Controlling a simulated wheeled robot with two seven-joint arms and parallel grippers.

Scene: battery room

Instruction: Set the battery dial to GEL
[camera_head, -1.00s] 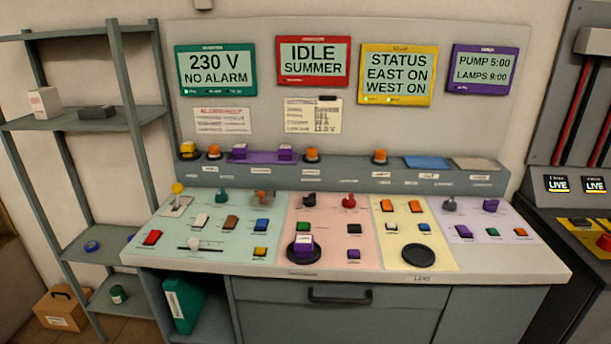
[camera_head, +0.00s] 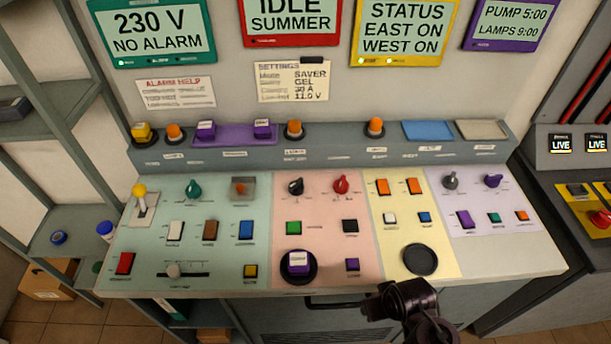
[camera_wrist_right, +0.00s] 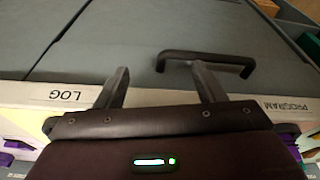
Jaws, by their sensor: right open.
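Several rotary dials stand on the sloped console. The pink panel has a black dial (camera_head: 296,187) and a red dial (camera_head: 341,184). A green dial (camera_head: 193,188) is on the teal panel; a grey dial (camera_head: 450,181) and a purple dial (camera_head: 493,181) are on the lilac panel. Their labels are too small to read, so I cannot tell which is the battery dial. A settings card (camera_head: 291,82) shows SAVER, GEL, 30 A and 11.0 V. My right gripper (camera_wrist_right: 163,83) is open and empty by the console's front edge, below all dials. My left gripper is out of view.
Buttons, a slider (camera_head: 174,270) and a yellow-tipped lever (camera_head: 139,191) crowd the console. A purple-and-white block (camera_head: 298,262) sits on a round black pad. A drawer handle (camera_wrist_right: 205,60) is near my right gripper. A shelf rack (camera_head: 62,215) stands at the left.

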